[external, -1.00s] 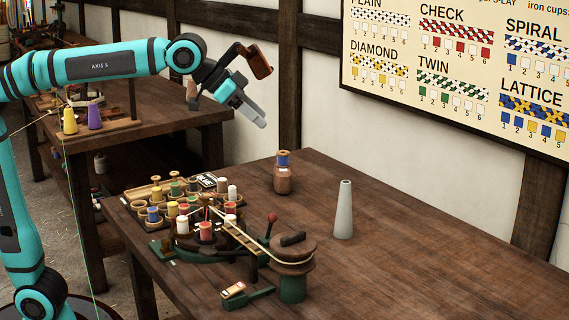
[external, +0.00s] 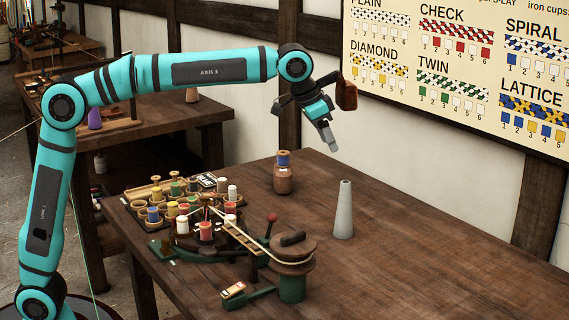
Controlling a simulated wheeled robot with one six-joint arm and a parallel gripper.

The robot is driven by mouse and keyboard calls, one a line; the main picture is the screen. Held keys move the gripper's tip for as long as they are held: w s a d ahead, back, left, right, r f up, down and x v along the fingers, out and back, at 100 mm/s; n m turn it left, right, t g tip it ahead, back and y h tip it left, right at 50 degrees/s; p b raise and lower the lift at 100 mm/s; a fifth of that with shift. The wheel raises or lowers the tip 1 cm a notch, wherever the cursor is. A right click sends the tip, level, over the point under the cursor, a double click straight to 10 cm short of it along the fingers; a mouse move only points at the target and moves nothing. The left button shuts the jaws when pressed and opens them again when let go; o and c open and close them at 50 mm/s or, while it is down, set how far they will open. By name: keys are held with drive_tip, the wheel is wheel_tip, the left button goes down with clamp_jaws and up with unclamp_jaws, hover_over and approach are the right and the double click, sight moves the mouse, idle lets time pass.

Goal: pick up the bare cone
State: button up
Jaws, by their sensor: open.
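The bare cone (external: 344,212) is pale grey, tall and tapered. It stands upright on the dark wooden table (external: 420,260), right of the middle of the picture, with no thread on it. My gripper (external: 332,146) is open and empty. In the picture it is above and slightly left of the cone, pointing down with a slight tilt, clear of the cone's top. The gap between the fingers is hard to make out at this size.
A brown jar with a blue spool (external: 283,175) stands left of the cone. A green machine with a round wooden top (external: 292,255) stands in front-left. Spools in a tray (external: 180,190) fill the table's left end. The table's right side is clear. A pattern board (external: 455,70) hangs behind.

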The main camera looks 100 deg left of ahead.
sight(345, 182)
drive_tip(key=x, duration=1.1)
drive_tip(key=shift+d+x, duration=0.1)
drive_tip(key=shift+x, duration=1.2)
drive_tip(key=shift+d+x, duration=0.15)
drive_tip(key=shift+x, duration=1.15)
clamp_jaws()
